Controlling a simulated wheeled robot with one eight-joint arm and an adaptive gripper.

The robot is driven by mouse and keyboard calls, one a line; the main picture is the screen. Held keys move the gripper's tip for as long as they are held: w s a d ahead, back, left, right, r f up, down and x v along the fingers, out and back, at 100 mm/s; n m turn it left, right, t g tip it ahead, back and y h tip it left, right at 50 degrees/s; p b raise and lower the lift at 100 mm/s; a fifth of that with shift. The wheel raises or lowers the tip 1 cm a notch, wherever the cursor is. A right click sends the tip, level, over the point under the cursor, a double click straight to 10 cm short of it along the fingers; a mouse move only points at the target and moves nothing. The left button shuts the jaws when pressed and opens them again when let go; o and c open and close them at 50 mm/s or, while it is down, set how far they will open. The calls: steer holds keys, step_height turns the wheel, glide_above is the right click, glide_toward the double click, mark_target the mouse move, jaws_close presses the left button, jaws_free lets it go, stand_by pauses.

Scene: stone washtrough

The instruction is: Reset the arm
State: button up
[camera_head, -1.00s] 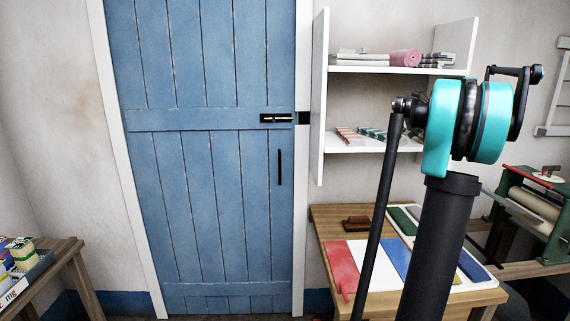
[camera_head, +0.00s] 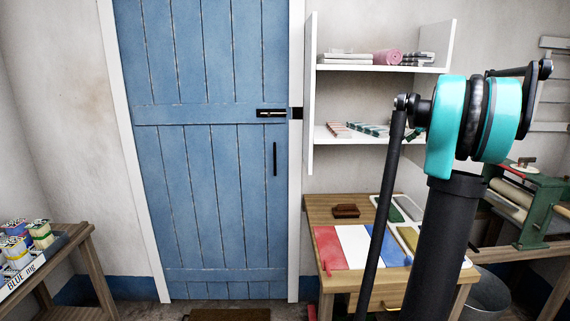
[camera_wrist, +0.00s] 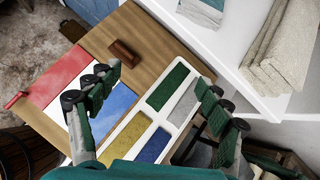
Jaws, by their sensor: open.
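My gripper (camera_wrist: 155,110) is open and empty in the wrist view, its two green-padded fingers spread above a wooden table. Below it on the table lie a white tray (camera_wrist: 117,142) with green, grey, yellow and blue compartments and a red, white and blue striped cloth or panel (camera_wrist: 58,78). A brown block (camera_wrist: 124,53) lies near the table's far edge. In the head view my arm stands at the right, in front of part of the table (camera_head: 318,210); my gripper does not show there.
White shelves (camera_head: 375,69) with folded cloths hang above the table; a shelf edge is close to the gripper's right. A blue door (camera_head: 215,150) is at the left-centre. A side table with boxes (camera_head: 40,232) stands left, a green roller machine (camera_head: 540,195) right.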

steer(key=s+a+f+n+g+h, duration=0.1)
steer(key=s+a+f+n+g, duration=0.1)
steer(key=s+a+f+n, duration=1.6)
steer(key=s+f+n, duration=0.1)
steer(key=s+f, duration=0.2)
steer(key=s+a+f+n+g+h, duration=0.1)
steer(key=s+a+f+n, duration=0.2)
steer(key=s+f+n, duration=0.2)
steer(key=s+a+f+n+h, duration=0.1)
steer(key=s+a+f+n, duration=0.2)
steer(key=s+f, duration=0.5)
steer(key=s+n, duration=0.1)
steer(key=s, duration=0.2)
steer(key=shift+s+f+g, duration=0.2)
steer(key=shift+g, duration=0.1)
